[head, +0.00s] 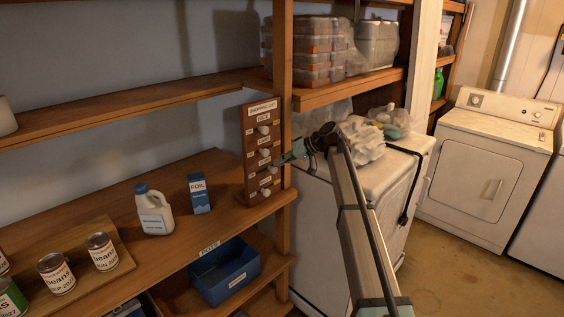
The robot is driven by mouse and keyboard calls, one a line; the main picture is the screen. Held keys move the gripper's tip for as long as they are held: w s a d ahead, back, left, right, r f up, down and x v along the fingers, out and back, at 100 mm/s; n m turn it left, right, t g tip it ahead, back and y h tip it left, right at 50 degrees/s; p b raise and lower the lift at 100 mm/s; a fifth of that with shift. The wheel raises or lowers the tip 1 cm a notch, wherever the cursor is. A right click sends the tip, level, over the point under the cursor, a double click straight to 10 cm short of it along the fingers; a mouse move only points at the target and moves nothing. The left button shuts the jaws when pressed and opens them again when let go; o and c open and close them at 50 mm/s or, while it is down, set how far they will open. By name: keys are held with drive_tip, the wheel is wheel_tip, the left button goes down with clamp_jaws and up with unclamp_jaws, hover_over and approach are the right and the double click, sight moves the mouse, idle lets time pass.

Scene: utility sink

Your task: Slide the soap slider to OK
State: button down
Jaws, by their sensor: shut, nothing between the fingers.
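A wooden shopping-list board (249,153) stands upright at the right end of the wooden shelf, against the post. It carries several rows of small labels, with white slider knobs at different heights, such as the top knob (264,130) and the bottom knob (266,192). The labels are too small to tell surely which row is soap. My gripper (279,163) is shut and empty. It reaches in from the right, with its tip at the board's lower half, close to a knob (272,169). I cannot tell whether it touches that knob.
The wooden post (282,60) rises just behind and right of the board. A white jug (154,212), a foil box (199,194) and bean cans (101,251) stand left on the shelf. A blue bin (225,275) sits below. A white chest (330,210) lies right.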

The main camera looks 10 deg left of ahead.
drive_tip(key=s+a, duration=0.2)
drive_tip(key=s, duration=0.1)
drive_tip(key=shift+s+a+b, duration=0.2)
drive_tip(key=shift+a+b, duration=0.05)
drive_tip(key=shift+b, duration=0.1)
drive_tip(key=shift+r, duration=0.1)
drive_tip(key=w+r+b+v, duration=0.1)
drive_tip(key=b+v, duration=0.1)
drive_tip(key=v, duration=1)
drive_tip(key=shift+w+r, duration=0.35)
drive_tip(key=shift+w, duration=0.15)
